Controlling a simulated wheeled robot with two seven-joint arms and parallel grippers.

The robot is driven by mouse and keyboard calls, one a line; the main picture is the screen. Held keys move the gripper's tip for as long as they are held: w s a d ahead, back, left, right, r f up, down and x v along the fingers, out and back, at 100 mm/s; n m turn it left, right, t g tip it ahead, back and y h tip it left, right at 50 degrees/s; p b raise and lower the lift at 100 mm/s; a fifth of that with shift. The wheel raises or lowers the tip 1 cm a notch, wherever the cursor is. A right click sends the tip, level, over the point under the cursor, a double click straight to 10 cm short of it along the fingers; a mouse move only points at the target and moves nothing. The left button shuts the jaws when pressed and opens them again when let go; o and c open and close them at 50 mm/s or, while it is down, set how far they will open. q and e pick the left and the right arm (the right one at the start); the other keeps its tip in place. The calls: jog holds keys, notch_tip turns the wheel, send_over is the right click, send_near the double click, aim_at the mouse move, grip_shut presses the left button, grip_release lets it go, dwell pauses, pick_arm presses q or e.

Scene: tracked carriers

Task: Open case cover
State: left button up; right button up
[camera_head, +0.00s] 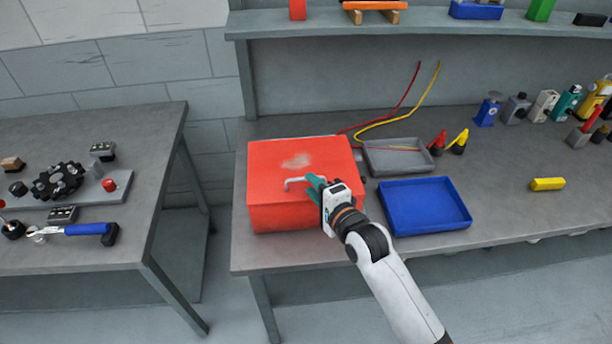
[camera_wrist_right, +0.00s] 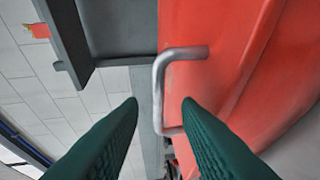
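The red case (camera_head: 275,160) stands on the grey bench with its cover down. A grey metal bar handle (camera_head: 294,182) is on the cover, and it also shows close up in the right wrist view (camera_wrist_right: 160,85). My right gripper (camera_head: 314,183) is at the case's front, close to the handle. In the right wrist view its two green fingers (camera_wrist_right: 160,105) are spread apart, with the handle ahead of and between their tips. No grip on the handle shows. My left gripper is not in either view.
A blue tray (camera_head: 425,228) and a grey tray (camera_head: 372,160) stand right of the case. Red and yellow cables (camera_head: 408,113) lie behind it. A shelf (camera_head: 420,24) hangs above. A second table (camera_head: 150,150) with tools is at left, across a gap.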

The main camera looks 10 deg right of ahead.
jog(key=shift+x, duration=2.05)
jog(key=shift+c, duration=0.4)
grip_shut()
